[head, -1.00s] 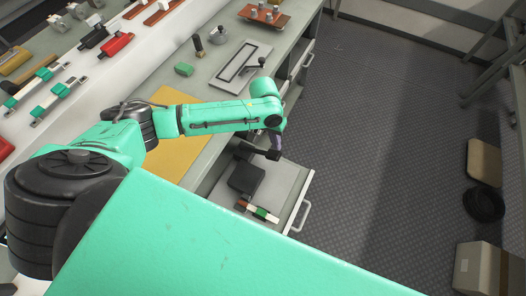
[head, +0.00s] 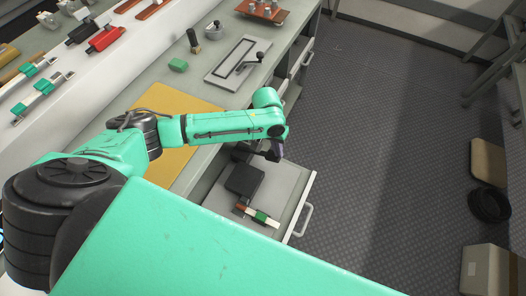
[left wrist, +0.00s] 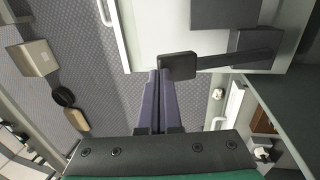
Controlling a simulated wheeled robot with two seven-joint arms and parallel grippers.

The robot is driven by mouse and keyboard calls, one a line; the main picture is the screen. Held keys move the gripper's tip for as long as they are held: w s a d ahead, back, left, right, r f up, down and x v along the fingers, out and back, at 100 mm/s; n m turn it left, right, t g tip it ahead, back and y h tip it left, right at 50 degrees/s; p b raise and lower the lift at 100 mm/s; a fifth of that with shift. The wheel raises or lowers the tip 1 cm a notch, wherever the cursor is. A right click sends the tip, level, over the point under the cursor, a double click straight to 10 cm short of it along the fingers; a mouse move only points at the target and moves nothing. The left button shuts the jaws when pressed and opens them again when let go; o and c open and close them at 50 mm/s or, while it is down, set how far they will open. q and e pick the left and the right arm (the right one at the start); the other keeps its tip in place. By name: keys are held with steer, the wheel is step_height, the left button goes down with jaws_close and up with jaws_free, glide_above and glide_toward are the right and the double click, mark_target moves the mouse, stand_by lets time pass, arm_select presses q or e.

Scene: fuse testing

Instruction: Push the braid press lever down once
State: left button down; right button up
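A dark lever bar with a square end pad (left wrist: 178,65) reaches out over the open drawer (head: 290,185). In the left wrist view the bar runs right from the pad to a dark block (left wrist: 254,47); I take this to be the braid press lever. My left gripper (left wrist: 160,73) has its two purple fingers shut together, with nothing between them. Their tips are right beside the pad's left edge; I cannot tell whether they touch. In the head view the left gripper (head: 279,152) is partly hidden at the lever's outer end. My right gripper is not in view.
The drawer also holds a black block (head: 244,180) and a red, white and green piece (head: 257,216). On the bench are a yellow mat (head: 178,163), a grey plate (head: 222,72) with a black handle, and a green block (head: 178,65). Open floor lies right.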

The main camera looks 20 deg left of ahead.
arm_select(q)
steer(key=shift+b+x, duration=0.6)
steer(key=shift+x, duration=0.9)
steer(key=b+x, duration=0.1)
steer(key=x, duration=0.2)
steer(key=shift+f+b, duration=0.1)
steer(key=shift+b, duration=0.2)
steer(key=p+v, duration=0.7)
steer(key=p, duration=0.1)
steer(key=shift+d+r+p, duration=0.1)
steer(key=shift+r+p, duration=0.1)
steer(key=shift+p, duration=0.15)
steer(key=shift+f, duration=0.1)
